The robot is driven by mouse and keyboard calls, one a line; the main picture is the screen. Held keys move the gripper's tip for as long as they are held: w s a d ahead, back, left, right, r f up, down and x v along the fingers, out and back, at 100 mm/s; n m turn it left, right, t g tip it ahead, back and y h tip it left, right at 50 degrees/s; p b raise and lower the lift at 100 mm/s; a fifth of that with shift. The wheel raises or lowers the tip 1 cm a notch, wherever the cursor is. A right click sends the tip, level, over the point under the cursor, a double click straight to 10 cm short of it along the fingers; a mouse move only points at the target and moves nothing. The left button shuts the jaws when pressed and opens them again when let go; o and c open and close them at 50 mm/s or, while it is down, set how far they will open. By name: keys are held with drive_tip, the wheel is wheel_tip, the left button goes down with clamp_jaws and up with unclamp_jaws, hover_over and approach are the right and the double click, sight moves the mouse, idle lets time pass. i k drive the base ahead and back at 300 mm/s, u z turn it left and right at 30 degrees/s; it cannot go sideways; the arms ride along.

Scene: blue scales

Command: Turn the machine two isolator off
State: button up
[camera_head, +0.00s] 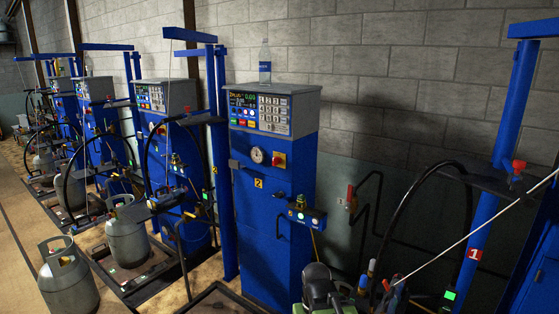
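Machine two (281,222) is a tall blue cabinet with a yellow "2" label (258,183) on its front. Its isolator (279,160) is a small red rotary knob on a yellow plate, right of a round white gauge (257,155). The knob is too small to tell which way it points. The grey control head (290,103) above has a lit display, coloured buttons and a keypad. I cannot make out my gripper in this view, and nothing touches the isolator.
A clear bottle (265,62) stands on machine two. Similar blue machines and grey gas cylinders (127,236) line the left. A blue post (493,170) with a red "1" label stands right, near black hoses. Dark green and black equipment (322,288) sits low in front.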

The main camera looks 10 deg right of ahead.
sight(276, 161)
drive_tip(key=u, duration=0.05)
drive_tip(key=k, duration=0.55)
drive_tip(key=u, duration=0.75)
drive_tip(key=i, duration=1.6)
drive_tip(key=u, duration=0.45)
drive_tip(key=i, duration=1)
drive_tip(key=z, duration=0.3)
